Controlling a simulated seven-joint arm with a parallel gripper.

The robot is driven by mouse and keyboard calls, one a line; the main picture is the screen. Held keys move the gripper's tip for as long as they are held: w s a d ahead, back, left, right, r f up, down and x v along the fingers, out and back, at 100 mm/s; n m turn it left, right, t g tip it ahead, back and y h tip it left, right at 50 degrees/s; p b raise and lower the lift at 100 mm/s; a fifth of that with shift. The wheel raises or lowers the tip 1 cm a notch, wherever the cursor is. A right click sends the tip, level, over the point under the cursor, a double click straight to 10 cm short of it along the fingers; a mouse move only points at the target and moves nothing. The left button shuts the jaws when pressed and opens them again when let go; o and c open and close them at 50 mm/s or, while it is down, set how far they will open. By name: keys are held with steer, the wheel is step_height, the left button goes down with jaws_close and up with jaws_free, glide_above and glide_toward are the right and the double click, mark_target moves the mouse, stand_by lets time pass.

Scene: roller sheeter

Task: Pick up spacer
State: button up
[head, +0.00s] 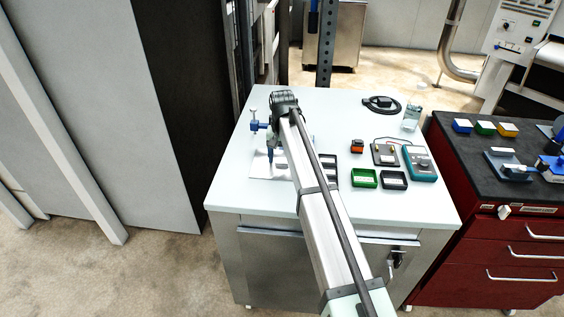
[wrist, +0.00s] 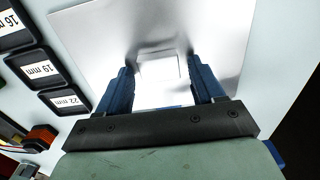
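A small shiny, pale metal block that looks like the spacer (wrist: 158,68) lies on a bright metal sheet (wrist: 90,35) in the wrist view. Its edges are faint against the sheet. In the head view it is a small grey piece (head: 281,165) on the pale sheet (head: 259,169) at the table's left. My gripper (wrist: 160,66) has its two blue fingers apart, one on each side of the block, with a narrow gap showing at each side. In the head view my gripper (head: 270,162) points down over the sheet, partly hidden by my arm.
Black trays labelled 16 mm (wrist: 14,24), 19 mm (wrist: 36,68) and 22 mm (wrist: 65,101) lie beside the sheet. A green tray (head: 364,186), a black tray (head: 393,187) and a teal device (head: 421,174) stand further right. The table's left edge is close to the sheet.

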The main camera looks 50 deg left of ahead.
mark_target(283, 159)
steer(key=c, duration=1.1)
steer(key=shift+r, duration=0.3)
steer(key=shift+c, duration=0.2)
step_height(283, 159, up, 9)
steer(key=w+d+m, duration=0.1)
steer(key=w+d, duration=0.6)
steer(key=d, duration=0.2)
steer(key=s+d+f+n, duration=0.1)
steer(key=d+f, duration=0.1)
steer(key=d, duration=0.5)
steer(key=shift+s+d+f, duration=0.15)
steer(key=shift+s+d, duration=0.1)
steer(key=shift+s, duration=0.15)
